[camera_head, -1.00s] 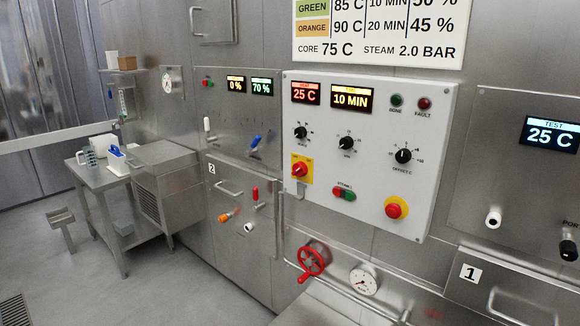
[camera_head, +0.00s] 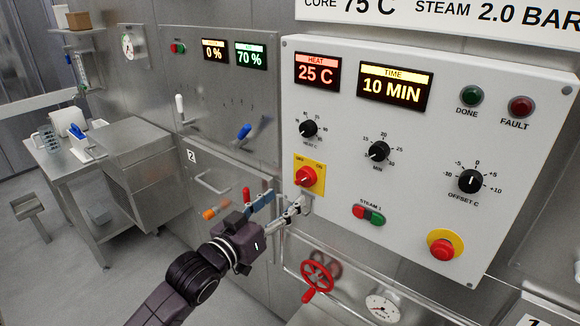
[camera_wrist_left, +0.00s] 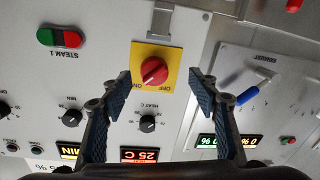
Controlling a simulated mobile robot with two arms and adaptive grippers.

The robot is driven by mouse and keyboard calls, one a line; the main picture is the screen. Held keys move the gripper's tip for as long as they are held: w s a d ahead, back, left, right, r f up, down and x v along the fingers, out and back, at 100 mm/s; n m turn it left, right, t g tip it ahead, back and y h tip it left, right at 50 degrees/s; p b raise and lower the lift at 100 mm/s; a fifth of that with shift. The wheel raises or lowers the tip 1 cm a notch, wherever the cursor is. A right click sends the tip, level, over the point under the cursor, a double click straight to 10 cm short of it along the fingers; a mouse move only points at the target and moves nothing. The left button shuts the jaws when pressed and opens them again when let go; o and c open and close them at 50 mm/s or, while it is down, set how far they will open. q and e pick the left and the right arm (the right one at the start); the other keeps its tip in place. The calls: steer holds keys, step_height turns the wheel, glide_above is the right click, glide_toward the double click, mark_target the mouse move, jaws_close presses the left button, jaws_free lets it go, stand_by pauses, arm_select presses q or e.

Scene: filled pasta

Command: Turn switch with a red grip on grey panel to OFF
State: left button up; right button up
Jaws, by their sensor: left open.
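The red switch grip (camera_head: 306,176) sits on a yellow square plate at the lower left of the light grey panel (camera_head: 400,205). My left gripper (camera_head: 287,204) is open and empty, just below and left of the switch in the head view. In the left wrist view, which shows the panel upside down, the red grip (camera_wrist_left: 154,71) lies between the two spread fingers (camera_wrist_left: 160,80), apart from both. ON and OFF labels show on the plate's edge. I cannot tell clearly which label the grip points to. My right gripper is not in view.
Black knobs (camera_head: 379,151), the red-green STEAM 1 button (camera_head: 368,214) and a red mushroom button (camera_head: 442,248) share the panel. A blue lever (camera_head: 244,132) stands on the steel panel to the left. A red valve wheel (camera_head: 317,279) is below.

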mark_target(302, 183)
arm_select(q)
steer(key=w+d+b, duration=0.1)
steer(key=w+d+r+b, duration=0.1)
steer(key=w+d+b, duration=0.1)
steer(key=shift+d+r, duration=0.1)
steer(key=shift+r, duration=0.05)
steer(key=shift+b+x, duration=0.45)
steer(key=shift+x, duration=0.75)
steer(key=shift+w+r, duration=0.1)
steer(key=shift+w, duration=0.25)
steer(key=c, duration=1.2)
steer(key=shift+o, duration=0.2)
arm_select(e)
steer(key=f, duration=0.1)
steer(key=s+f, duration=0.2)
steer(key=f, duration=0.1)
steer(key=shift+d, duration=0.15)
